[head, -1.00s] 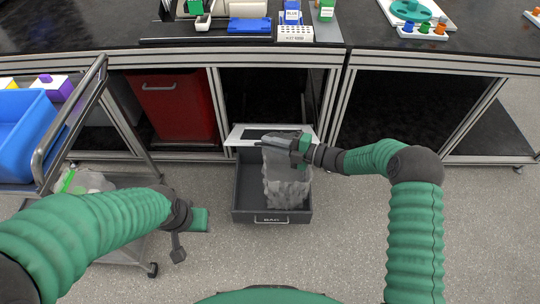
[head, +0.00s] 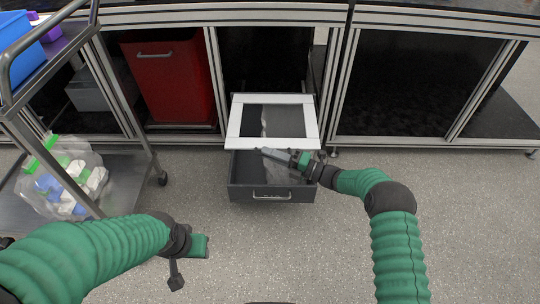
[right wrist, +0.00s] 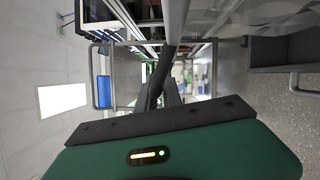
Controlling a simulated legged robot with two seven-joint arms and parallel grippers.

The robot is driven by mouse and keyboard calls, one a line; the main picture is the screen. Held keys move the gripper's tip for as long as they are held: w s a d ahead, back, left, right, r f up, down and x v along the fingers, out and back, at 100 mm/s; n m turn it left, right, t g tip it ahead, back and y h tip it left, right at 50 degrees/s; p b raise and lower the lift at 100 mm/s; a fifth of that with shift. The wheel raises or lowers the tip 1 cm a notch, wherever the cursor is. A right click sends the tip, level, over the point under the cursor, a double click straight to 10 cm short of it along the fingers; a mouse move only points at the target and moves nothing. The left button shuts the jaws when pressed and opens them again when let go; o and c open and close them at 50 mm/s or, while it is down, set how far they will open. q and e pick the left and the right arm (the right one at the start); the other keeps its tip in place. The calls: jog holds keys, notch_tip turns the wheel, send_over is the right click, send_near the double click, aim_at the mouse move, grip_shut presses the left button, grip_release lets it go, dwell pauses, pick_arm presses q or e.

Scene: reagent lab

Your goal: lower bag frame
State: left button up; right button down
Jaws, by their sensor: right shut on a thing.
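The bag frame (head: 233,122), white and rectangular, is raised over the rear of the open dark drawer (head: 252,194) in the head view. Its exact tilt is hard to tell. My right gripper (head: 268,153) is at the frame's front edge and appears shut on it. The finger contact is small and partly hidden. Faint translucent bag film (head: 264,122) shows in the frame's opening. The right wrist view shows a pale bar (right wrist: 177,25) running to my fingers. My left gripper (head: 180,268) hangs over the floor at left, away from the frame; its finger gap is unclear.
A steel cart (head: 142,160) stands at left with a filled clear bag (head: 75,185) on its lower shelf. A red bin (head: 165,80) is under the bench, left of the drawer. The floor in front of the drawer is clear.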

jog(key=shift+s+f, duration=0.1)
jog(key=shift+f, duration=0.35)
jog(key=c, duration=1.5)
grip_release()
jog(key=shift+f, duration=0.15)
jog(key=shift+d+r, duration=0.15)
jog(key=shift+r, duration=0.1)
jog(key=p+v, duration=0.6)
jog(key=v, duration=1)
jog(key=shift+d, duration=0.3)
jog(key=shift+s+f, duration=0.1)
jog(key=shift+s, duration=0.05)
